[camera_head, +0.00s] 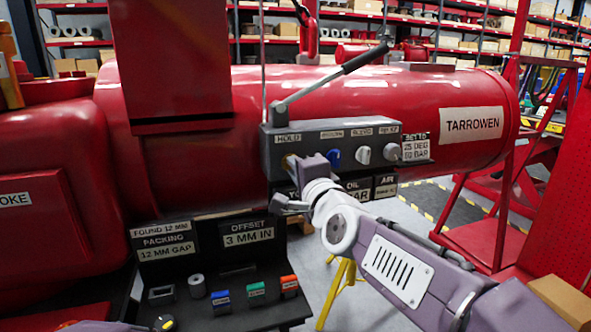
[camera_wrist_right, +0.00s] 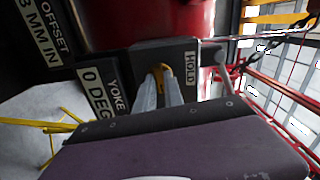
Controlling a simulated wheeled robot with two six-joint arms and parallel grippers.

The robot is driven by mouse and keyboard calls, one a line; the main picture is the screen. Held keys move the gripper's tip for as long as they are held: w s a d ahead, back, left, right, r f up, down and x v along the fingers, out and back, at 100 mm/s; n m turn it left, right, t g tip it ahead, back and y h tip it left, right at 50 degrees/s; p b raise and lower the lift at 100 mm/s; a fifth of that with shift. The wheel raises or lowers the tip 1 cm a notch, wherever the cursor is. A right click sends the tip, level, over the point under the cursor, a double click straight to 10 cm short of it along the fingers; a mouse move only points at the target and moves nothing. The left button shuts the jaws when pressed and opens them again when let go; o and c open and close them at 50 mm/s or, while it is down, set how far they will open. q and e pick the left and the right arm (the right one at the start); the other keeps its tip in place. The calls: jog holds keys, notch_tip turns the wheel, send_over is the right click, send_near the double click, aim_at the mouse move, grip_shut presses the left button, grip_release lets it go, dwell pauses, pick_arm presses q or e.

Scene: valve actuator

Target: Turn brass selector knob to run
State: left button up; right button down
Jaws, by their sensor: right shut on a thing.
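The brass selector knob (camera_wrist_right: 159,74) is between the two fingers of my right gripper (camera_wrist_right: 161,92) in the right wrist view, on a dark panel near the HOLD label (camera_wrist_right: 190,67). In the head view my right gripper (camera_head: 293,165) is at the left end of the grey control box (camera_head: 310,143), below its HOLD label. It is shut on the knob, which is mostly hidden there by my gripper. The knob's pointing direction is hard to read. A purple part of my left arm (camera_head: 105,326) shows at the bottom edge; its fingers cannot be made out.
A blue knob (camera_head: 334,157) and two pale knobs (camera_head: 363,154) sit right of my gripper. A black-handled lever (camera_head: 345,70) rises above the box. A dark tray (camera_head: 235,292) with small coloured blocks stands lower left. A red cylinder (camera_head: 400,100) lies behind.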

jog(key=c, duration=1.4)
grip_release()
jog(key=shift+c, duration=0.2)
jog(key=p+v, duration=0.9)
jog(key=p, duration=0.1)
